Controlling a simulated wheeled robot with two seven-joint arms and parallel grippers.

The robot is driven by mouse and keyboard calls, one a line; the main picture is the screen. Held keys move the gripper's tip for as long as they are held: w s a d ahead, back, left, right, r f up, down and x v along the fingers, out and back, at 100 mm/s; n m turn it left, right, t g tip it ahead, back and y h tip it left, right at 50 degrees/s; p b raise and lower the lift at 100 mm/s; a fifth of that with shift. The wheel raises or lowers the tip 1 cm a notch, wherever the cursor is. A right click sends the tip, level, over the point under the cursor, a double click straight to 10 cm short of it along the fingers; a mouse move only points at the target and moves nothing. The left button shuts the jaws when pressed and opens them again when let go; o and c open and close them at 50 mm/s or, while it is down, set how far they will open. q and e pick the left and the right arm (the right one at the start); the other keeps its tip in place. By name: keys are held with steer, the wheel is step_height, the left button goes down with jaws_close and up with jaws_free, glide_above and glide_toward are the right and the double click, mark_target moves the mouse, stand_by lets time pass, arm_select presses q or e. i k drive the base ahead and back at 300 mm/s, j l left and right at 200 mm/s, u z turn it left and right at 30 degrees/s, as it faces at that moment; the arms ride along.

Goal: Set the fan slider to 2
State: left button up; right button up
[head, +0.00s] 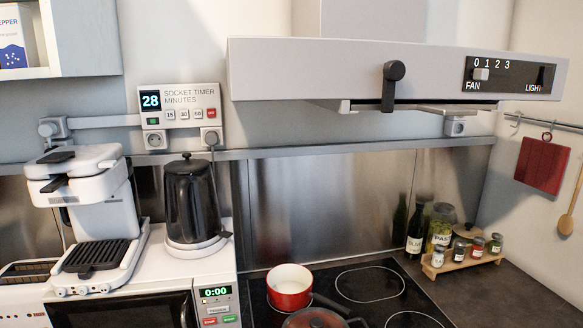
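The range hood (330,72) spans the upper right of the head view. At the right end of its front is a black control panel (512,77) marked 0 1 2 3 above and FAN and LIGHT below. The pale fan slider (481,74) sits at the left end of its track, below the 0 and slightly toward the 1, clear of the 2. A dark light switch (541,76) is to its right. Neither of my grippers is in view.
A black lever handle (394,71) sticks out of the hood's front, left of the panel. Below are a stovetop (375,290) with a red pot (289,290) and a spice rack (462,261). A kettle (190,200) stands on the microwave. Space before the panel looks clear.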

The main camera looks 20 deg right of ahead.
mark_target(479, 74)
steer(key=z, duration=1.55)
